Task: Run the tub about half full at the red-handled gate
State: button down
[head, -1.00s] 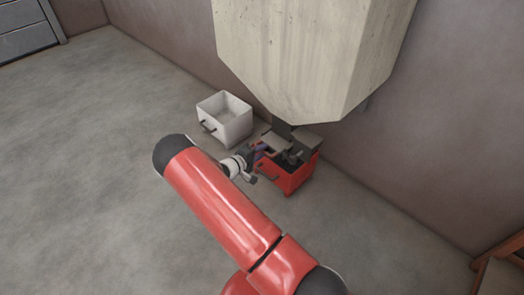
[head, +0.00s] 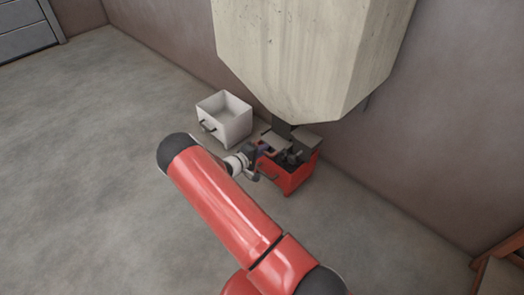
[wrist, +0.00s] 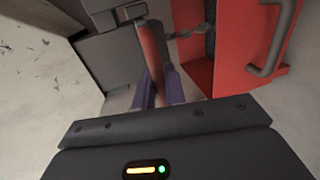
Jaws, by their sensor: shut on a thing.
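The red tub (head: 291,180) stands on the floor below the large pale hopper (head: 312,55). Its dark handle faces me. In the wrist view the tub (wrist: 240,60) is at the right, with dark bits (wrist: 197,38) at its mouth. The fill level cannot be told. The grey gate housing (wrist: 108,60) is at the left of that view. A red handle (wrist: 151,48) runs down from it between the fingers of my gripper (wrist: 162,92), which is shut on it. In the head view my gripper (head: 262,157) is beside the tub and partly hidden by my arm.
A white tub (head: 226,120) stands on the floor left of the red one, near the wall, and looks empty. A grey drawer unit (head: 25,28) is at the far left, an orange-brown frame (head: 495,255) at the lower right. The left floor is clear.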

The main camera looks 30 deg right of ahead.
jog(key=b+x, duration=0.1)
jog(key=x, duration=0.2)
jog(key=shift+w+d+r+b, duration=0.15)
jog(key=shift+d+b, duration=0.2)
jog(key=shift+b, duration=0.05)
jog(key=shift+r, duration=0.2)
jog(key=c, duration=1.6)
grip_release()
jog(key=shift+d, duration=0.1)
jog(key=shift+o, duration=0.2)
jog(key=v, duration=0.7)
jog(key=shift+a, duration=0.3)
jog(key=shift+r, duration=0.1)
